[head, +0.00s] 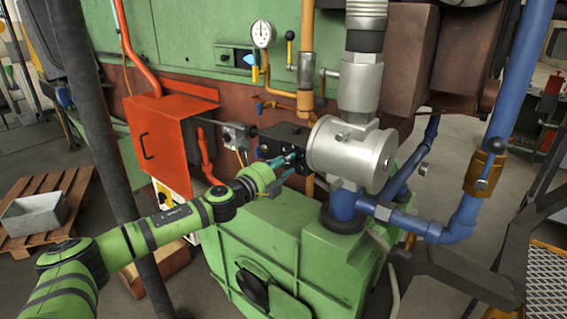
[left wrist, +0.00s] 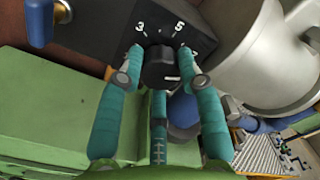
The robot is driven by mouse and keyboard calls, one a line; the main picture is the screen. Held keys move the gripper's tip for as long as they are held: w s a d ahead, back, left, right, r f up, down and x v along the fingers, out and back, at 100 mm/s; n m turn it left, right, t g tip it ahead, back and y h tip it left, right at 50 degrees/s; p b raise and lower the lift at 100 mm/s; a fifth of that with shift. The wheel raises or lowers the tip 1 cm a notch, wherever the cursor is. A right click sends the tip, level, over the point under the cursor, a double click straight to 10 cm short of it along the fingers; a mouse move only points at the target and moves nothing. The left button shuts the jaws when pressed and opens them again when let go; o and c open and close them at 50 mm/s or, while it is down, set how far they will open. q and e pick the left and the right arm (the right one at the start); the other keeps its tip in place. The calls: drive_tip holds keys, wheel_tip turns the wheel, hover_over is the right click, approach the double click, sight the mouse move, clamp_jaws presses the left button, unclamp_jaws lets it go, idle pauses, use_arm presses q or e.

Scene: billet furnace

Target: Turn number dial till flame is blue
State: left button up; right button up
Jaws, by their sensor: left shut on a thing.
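The black number dial (left wrist: 160,70) sits on a black block with white numbers 3 and 5 above it in the left wrist view; another mark at the right is partly covered by a finger. My left gripper (left wrist: 162,58) has its teal fingers on both sides of the dial and is shut on it. In the head view my left gripper (head: 290,163) reaches the black block (head: 285,134) beside the silver cylinder; the dial is mostly hidden there. My right gripper is not in view.
The silver cylinder (head: 342,152) stands close to the right of my gripper. An orange-red box (head: 160,143) is at the left. Blue pipes (head: 460,215) are at the right, and a green housing (head: 270,235) lies below. A dark post (head: 88,110) stands near my left arm.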

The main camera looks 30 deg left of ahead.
use_arm(q)
drive_tip(key=shift+r+m, duration=0.1)
drive_tip(key=shift+m, duration=0.5)
drive_tip(key=o, duration=1.1)
drive_tip(key=shift+o, duration=0.2)
drive_tip(key=s+a, duration=0.1)
drive_tip(key=s, duration=1.1)
